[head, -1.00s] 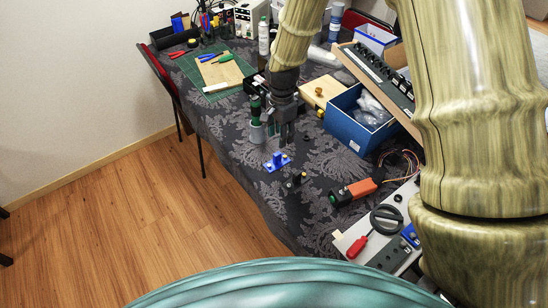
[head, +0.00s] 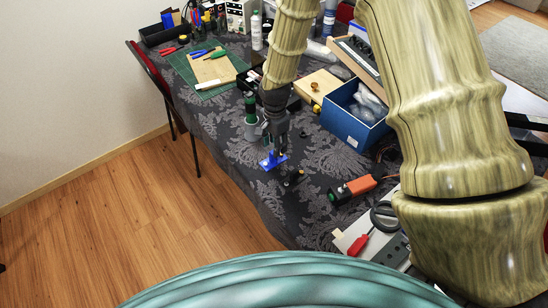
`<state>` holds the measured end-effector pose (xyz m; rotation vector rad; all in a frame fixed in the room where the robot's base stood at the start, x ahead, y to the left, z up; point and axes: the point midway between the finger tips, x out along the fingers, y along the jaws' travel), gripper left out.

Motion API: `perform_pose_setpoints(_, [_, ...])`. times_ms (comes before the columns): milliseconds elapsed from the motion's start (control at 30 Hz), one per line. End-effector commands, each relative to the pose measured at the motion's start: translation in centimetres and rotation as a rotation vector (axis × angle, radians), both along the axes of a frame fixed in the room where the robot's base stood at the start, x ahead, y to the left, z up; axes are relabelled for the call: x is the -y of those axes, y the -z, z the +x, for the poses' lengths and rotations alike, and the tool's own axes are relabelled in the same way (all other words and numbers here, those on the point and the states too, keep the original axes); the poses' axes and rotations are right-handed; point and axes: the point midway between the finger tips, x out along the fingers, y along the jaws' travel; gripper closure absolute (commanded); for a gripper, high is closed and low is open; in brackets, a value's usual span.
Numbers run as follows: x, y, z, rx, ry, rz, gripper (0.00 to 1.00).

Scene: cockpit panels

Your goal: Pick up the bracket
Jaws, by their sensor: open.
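The blue bracket (head: 268,164) lies on the dark patterned tablecloth near the table's left front edge, its flat base down and a part standing up. My gripper (head: 277,152) points down right over the bracket, its dark fingertips overlapping the upright part in the head view. The jaws are open. The fingers hide some of the bracket, and I cannot tell whether they touch it.
A small dark part (head: 293,178) lies just right of the bracket. An orange-and-black tool (head: 354,188) and a blue box (head: 352,128) are to the right. Bare tablecloth lies in front.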

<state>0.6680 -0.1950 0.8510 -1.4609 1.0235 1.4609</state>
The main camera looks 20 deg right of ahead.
Motion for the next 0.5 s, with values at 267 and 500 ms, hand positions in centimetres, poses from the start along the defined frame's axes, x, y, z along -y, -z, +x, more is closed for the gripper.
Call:
perform_pose_setpoints(267, [-0.2, 1.3, 0.0, -0.002, -0.001, 0.0, 0.59])
perform_pose_setpoints(500, [-0.3, 3.5, 0.2, -0.002, 0.0, 0.0, 0.59])
